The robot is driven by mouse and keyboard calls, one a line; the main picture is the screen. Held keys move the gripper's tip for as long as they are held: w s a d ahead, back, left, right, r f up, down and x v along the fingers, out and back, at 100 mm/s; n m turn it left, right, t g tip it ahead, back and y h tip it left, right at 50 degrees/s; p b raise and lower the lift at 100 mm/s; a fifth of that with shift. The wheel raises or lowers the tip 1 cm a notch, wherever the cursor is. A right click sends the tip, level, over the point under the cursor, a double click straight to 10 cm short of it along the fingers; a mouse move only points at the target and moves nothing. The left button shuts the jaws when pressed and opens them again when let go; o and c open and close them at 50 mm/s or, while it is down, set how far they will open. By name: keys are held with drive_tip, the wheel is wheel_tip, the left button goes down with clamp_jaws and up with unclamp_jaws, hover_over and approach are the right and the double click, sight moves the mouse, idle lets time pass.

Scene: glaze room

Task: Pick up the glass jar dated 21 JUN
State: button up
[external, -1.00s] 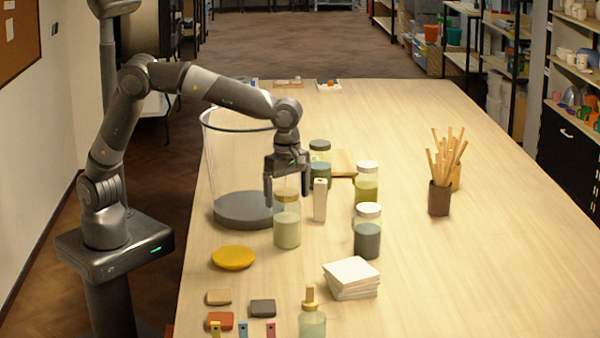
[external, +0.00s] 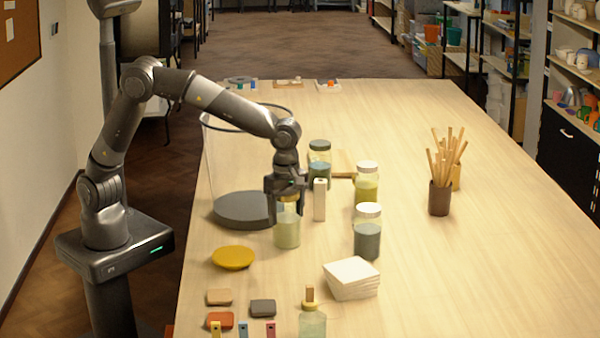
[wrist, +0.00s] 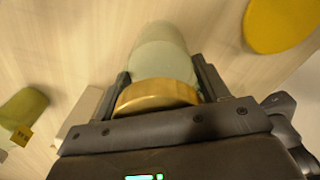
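A jar with a gold-brown lid and pale green contents (external: 287,234) stands upright on the table. My gripper (external: 287,205) points down over it, one finger on each side of its upper part. In the wrist view the jar (wrist: 163,62) and its lid fill the space between my fingers (wrist: 165,85); I cannot tell whether they press on it. Other jars hold dark green (external: 319,174), yellow-green (external: 366,191) and grey-blue (external: 367,241) contents. A pale jar (external: 312,323) with a wooden top is at the front. No date is readable on any jar.
A white upright block (external: 320,201) stands close right of the gripped-around jar. A large clear cylinder with a dark base (external: 240,209) is behind left. The table's right side is clear.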

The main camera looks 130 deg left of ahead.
clamp_jaws()
idle(0.5)
drive_tip(key=shift+r, duration=0.2)
